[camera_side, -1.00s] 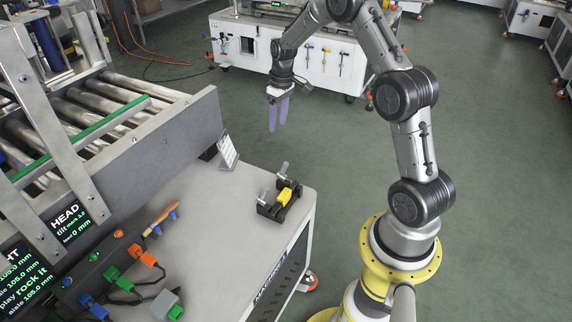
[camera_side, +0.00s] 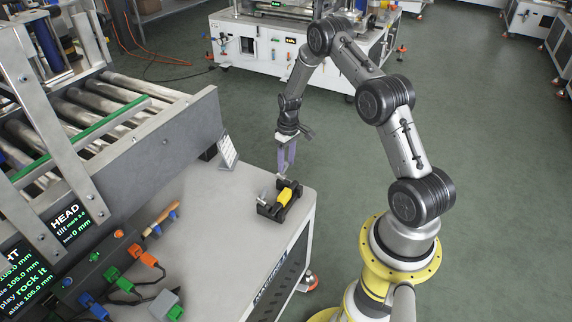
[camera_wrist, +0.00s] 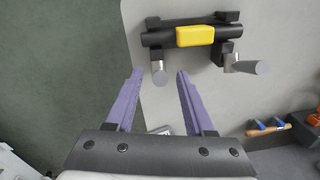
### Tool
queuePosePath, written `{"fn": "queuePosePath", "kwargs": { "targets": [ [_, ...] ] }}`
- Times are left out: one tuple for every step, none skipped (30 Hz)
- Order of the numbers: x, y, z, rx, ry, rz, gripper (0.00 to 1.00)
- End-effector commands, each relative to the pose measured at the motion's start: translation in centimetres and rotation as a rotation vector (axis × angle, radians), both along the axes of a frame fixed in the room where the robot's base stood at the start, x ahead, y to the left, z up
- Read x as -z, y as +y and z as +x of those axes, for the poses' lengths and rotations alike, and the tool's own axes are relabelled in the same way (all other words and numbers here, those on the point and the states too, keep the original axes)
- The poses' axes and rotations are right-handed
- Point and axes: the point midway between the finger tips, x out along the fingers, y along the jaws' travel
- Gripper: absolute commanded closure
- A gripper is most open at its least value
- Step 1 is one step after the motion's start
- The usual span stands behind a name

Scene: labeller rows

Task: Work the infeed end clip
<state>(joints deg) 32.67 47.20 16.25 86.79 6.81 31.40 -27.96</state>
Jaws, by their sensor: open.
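The end clip is a small black fixture (camera_side: 270,209) with a yellow block (camera_side: 285,195) and two grey metal pegs, near the right corner of the grey bench top. In the wrist view its black bar (camera_wrist: 158,38) and yellow block (camera_wrist: 195,36) lie ahead of my fingers, with one peg (camera_wrist: 158,72) just beyond the gap between the tips and another (camera_wrist: 247,67) to the right. My gripper (camera_side: 287,168) has purple fingers pointing down, above and just behind the clip. In the wrist view my gripper (camera_wrist: 158,74) is open and empty.
The grey bench (camera_side: 205,240) is mostly clear around the clip. A small white card stand (camera_side: 228,152) stands to its left. A roller conveyor (camera_side: 110,120) rises at the left. A wooden-handled tool (camera_side: 162,216) and several coloured connectors (camera_side: 148,258) lie at the front left.

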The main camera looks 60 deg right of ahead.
Motion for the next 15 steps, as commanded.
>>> {"fn": "queuePosePath", "kwargs": {
  "targets": [
    [0.54,0.07,0.00,0.000,0.001,0.000,0.47],
    [0.77,0.07,0.01,0.000,0.000,0.000,0.47],
    [1.03,0.09,0.02,0.000,0.000,0.000,0.47],
    [1.18,0.10,0.02,0.000,0.000,0.000,0.47],
    [1.28,0.10,0.03,0.000,0.000,0.000,0.47],
    [1.38,0.11,0.03,0.000,0.000,0.000,0.47],
    [1.43,0.11,0.03,0.000,0.000,0.000,0.47],
    [1.45,0.11,0.03,0.000,-0.001,0.000,0.47],
    [1.46,0.11,0.04,0.000,-0.001,0.000,0.47],
    [1.46,0.11,0.03,0.000,-0.001,0.000,0.47],
    [1.46,0.11,0.03,0.000,-0.001,0.000,0.47],
    [1.44,0.12,0.03,0.000,-0.001,0.000,0.47],
    [1.44,0.12,0.03,0.000,-0.001,0.000,0.47],
    [1.44,0.11,0.03,0.000,-0.001,0.000,0.47],
    [1.44,0.11,0.03,0.000,-0.001,0.000,0.52]
  ]
}}
